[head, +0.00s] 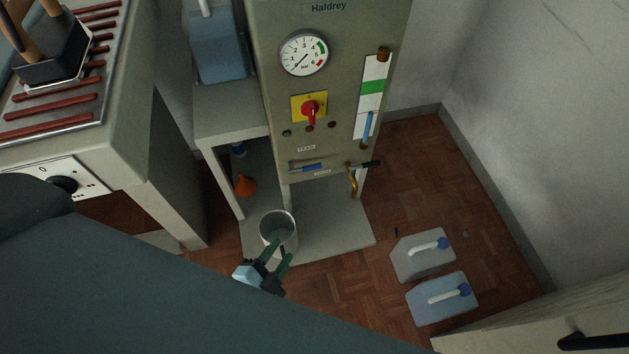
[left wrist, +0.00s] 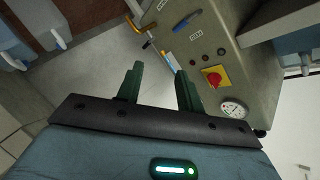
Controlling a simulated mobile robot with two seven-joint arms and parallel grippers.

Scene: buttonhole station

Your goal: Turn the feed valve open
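The blue valve lever (head: 306,167) lies about level on the front of the grey-green Haldrey machine (head: 268,100), just below a label reading FEED (head: 306,148). In the left wrist view the blue lever (left wrist: 186,20) is at the top, beyond my fingers. My left gripper (head: 280,248) is low in front of the machine, by the metal bucket (head: 266,228), below and apart from the lever. Its two dark green fingers (left wrist: 158,82) are spread with nothing between them. My right gripper is not in view.
A black-handled tap (head: 371,163) with a brass spout (head: 353,182) sits right of the lever. A red knob (head: 310,108) and a gauge (head: 304,54) are above. Two jugs (head: 421,256) (head: 428,312) stand on the floor at right. An orange funnel (head: 245,186) is under the side shelf.

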